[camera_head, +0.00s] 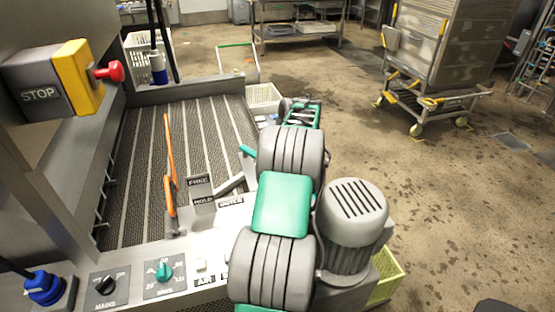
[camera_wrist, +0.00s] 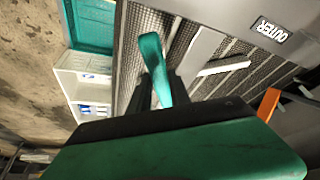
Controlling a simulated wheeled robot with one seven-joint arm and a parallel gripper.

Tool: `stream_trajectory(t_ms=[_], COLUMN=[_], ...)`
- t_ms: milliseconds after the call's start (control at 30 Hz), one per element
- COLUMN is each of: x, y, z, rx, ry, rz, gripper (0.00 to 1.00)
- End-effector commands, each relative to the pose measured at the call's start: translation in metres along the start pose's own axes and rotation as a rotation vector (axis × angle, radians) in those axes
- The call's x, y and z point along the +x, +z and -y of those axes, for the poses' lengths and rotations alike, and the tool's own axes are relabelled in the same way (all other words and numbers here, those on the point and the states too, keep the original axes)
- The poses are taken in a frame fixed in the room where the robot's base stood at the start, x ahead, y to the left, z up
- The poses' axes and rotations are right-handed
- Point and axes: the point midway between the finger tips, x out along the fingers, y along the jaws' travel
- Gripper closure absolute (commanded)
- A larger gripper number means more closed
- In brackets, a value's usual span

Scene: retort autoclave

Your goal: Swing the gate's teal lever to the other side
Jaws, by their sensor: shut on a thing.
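The gate's teal lever (camera_wrist: 151,55) stands in the wrist view with its lower part between the two dark fingers of my gripper (camera_wrist: 160,92), which are shut on it. In the head view a teal handle end (camera_head: 247,150) shows just left of my arm, above the OUTER plate (camera_head: 230,202). My arm hides most of the lever and the gripper's fingers there. The OUTER plate also shows at the upper right of the wrist view (camera_wrist: 268,28).
An orange lever (camera_head: 170,170) rises left of the FREE and HOLD plates (camera_head: 199,181). A control panel with knobs (camera_head: 165,272) lies in front. A red stop button (camera_head: 110,71) projects at the left. A loaded rack trolley (camera_head: 435,55) stands far right, with clear floor before it.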

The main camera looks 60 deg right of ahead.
Motion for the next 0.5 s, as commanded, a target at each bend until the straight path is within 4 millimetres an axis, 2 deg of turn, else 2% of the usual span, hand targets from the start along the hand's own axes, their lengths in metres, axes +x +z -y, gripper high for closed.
stream_trajectory(t_ms=[400,433,500], x=[-0.0003,-0.0003,-0.0004], y=[-0.0012,-0.0012,-0.0012], z=[-0.0019,-0.002,-0.0019], rx=[-0.013,-0.013,-0.012], ry=[0.0,0.0,0.0], rz=[-0.001,-0.001,-0.001], gripper=[1.0,0.75,0.69])
